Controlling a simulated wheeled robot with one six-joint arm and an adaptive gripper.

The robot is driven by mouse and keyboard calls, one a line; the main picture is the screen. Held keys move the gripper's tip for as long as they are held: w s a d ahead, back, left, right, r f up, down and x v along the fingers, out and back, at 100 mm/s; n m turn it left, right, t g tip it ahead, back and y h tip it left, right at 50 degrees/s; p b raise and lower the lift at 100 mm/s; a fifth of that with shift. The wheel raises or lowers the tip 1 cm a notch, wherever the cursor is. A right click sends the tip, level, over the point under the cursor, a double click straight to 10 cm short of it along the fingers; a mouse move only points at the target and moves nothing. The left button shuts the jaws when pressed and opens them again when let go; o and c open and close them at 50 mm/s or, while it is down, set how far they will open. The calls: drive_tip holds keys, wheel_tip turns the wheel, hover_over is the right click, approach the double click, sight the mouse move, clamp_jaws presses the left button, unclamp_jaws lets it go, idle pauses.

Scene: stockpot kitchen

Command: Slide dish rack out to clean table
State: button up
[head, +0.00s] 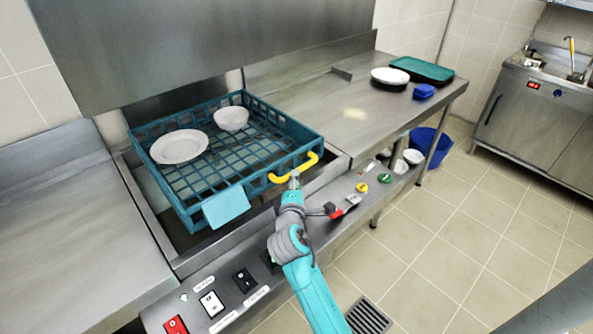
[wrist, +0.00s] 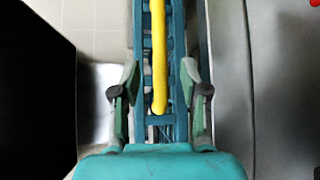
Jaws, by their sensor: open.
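The teal dish rack (head: 225,152) sits in the dishwasher bay under the raised steel hood. It holds a white plate (head: 179,146) and a white bowl (head: 231,118). A yellow handle (head: 293,169) is fixed on its right-hand side. My gripper (head: 295,180) is at the handle. In the wrist view the open fingers of my gripper (wrist: 160,88) stand on either side of the yellow handle (wrist: 159,60), with a gap on each side. The clean table (head: 345,105) is the steel counter to the right of the bay.
White plates (head: 389,76), a teal tray (head: 422,69) and a blue item (head: 423,91) stand at the table's far end. The nearer part is clear. A small bracket (head: 342,73) sits at its back edge. A control panel (head: 240,290) runs along the front. A blue bucket (head: 430,146) is below.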

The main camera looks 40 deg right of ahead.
sight(298, 168)
drive_tip(key=x, duration=0.6)
drive_tip(key=shift+w+d, duration=0.25)
drive_tip(key=shift+d, duration=0.05)
clamp_jaws()
